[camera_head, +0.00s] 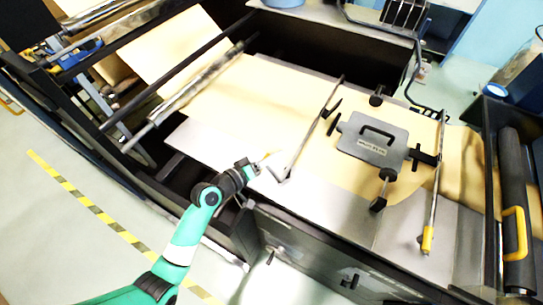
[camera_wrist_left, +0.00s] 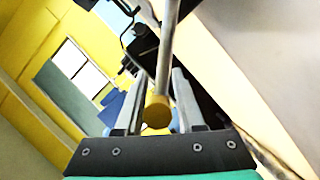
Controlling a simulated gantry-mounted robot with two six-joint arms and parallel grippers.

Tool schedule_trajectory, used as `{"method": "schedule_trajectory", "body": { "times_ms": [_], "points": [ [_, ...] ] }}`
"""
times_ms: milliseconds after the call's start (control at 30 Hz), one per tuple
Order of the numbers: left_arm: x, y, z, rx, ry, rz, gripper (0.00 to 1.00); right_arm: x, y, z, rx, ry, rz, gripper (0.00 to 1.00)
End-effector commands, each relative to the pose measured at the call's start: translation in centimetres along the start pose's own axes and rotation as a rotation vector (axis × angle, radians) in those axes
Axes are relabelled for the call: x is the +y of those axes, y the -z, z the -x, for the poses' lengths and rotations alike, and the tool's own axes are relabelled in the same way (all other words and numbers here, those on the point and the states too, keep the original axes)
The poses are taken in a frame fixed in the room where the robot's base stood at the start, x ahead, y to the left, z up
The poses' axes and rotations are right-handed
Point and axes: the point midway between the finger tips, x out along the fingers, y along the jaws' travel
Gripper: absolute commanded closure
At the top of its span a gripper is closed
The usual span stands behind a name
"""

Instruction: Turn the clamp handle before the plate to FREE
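The dark grey plate (camera_head: 372,139) with a black handle lies on the brown sheet in the head view. My left gripper (camera_head: 257,165) is low over the near edge of the machine bed, left of the plate. In the head view a small yellow tip (camera_head: 268,154) shows at its fingers. In the left wrist view, a grey rod with a yellow end (camera_wrist_left: 157,112) lies between the two fingers (camera_wrist_left: 160,98). I cannot tell whether the fingers press on it. A rod with a yellow grip (camera_head: 428,240) stands to the right of the plate. No FREE mark is readable. My right gripper is out of view.
Black knobs (camera_head: 379,203) stand around the plate. A thin bar (camera_head: 312,130) crosses the sheet between my left gripper and the plate. A dark roller with a yellow handle (camera_head: 515,225) is at the right edge. The bare metal bed (camera_head: 330,212) is clear near the front.

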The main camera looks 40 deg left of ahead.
Motion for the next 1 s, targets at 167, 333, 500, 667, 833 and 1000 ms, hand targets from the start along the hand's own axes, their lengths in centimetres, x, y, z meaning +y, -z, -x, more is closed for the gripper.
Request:
{"method": "schedule_trajectory", "body": {
  "times_ms": [167, 333, 500, 667, 833, 1000],
  "points": [
    [0.0, 0.0, 0.0, 0.001, -0.001, 0.0, 0.45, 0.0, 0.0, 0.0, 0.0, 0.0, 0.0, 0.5],
    [0.0, 0.1, 0.0, 0.001, -0.001, 0.001, 0.45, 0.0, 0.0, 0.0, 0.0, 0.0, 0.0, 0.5],
    [0.0, 0.1, 1.4, 0.004, 0.0, 0.001, 0.45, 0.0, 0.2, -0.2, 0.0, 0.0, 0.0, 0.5],
    [0.0, 0.1, 5.0, 0.005, 0.002, 0.002, 0.45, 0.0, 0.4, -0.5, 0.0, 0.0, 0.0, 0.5],
    [0.0, 0.1, 8.9, 0.004, 0.002, 0.002, 0.45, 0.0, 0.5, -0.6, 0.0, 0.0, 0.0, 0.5],
    [0.0, 0.0, 11.2, 0.002, 0.001, 0.002, 0.45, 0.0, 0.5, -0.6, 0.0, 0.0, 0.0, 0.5]
  ]
}}
